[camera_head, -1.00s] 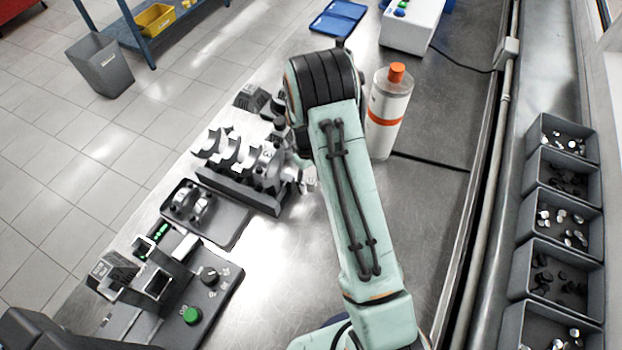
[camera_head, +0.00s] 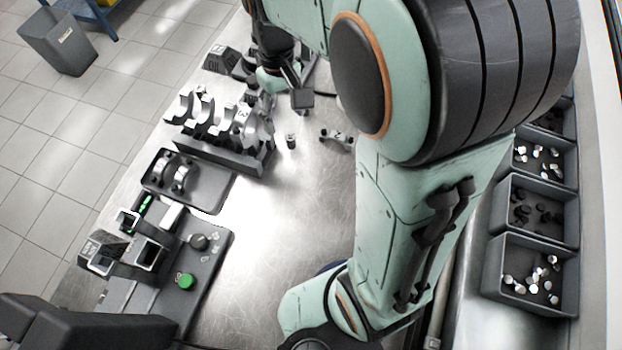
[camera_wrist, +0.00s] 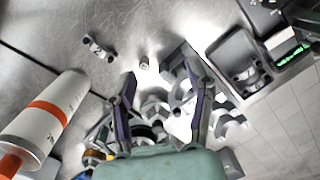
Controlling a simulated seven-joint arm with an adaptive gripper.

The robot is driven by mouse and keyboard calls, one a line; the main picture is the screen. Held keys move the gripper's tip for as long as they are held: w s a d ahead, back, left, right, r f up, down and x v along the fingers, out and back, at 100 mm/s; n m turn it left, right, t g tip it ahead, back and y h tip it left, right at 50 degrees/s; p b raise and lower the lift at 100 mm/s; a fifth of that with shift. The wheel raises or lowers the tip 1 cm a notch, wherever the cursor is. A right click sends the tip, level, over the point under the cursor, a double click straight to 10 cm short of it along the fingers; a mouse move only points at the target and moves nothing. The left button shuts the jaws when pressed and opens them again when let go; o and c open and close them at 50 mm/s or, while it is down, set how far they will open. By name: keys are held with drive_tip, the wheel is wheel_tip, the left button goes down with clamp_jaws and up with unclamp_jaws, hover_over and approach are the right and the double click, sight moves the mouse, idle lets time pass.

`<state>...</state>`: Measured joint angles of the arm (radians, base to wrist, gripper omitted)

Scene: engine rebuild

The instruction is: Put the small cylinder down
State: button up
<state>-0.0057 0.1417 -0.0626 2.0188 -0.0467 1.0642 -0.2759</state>
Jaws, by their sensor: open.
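A small metal cylinder (camera_head: 291,141) stands upright on the bare steel bench, just right of the crankshaft (camera_head: 238,128) on its dark cradle. In the wrist view the cylinder (camera_wrist: 144,64) sits on the bench near the fingertips, in the gap between them. My gripper (camera_head: 292,92) is beyond the cylinder in the head view, partly hidden by my arm. In the wrist view my gripper (camera_wrist: 160,66) has its two fingers spread wide with nothing held between them.
A bearing cap marked 2 (camera_head: 337,139) lies right of the cylinder. A tray with caps (camera_head: 220,193) and a control box with a green button (camera_head: 186,281) stand to the left. A white bottle with orange bands (camera_wrist: 45,115) stands nearby. Bench between is clear.

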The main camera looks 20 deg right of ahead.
drive_tip(key=s+a+r+m, duration=0.1)
drive_tip(key=s, duration=0.7)
drive_tip(key=s+a+r, duration=0.1)
drive_tip(key=s, duration=0.8)
drive_tip(key=shift+a+m+t+y, duration=0.3)
drive_tip(key=shift+m+t, duration=0.1)
drive_tip(key=shift+w, duration=0.1)
drive_tip(key=shift+o, duration=1.2)
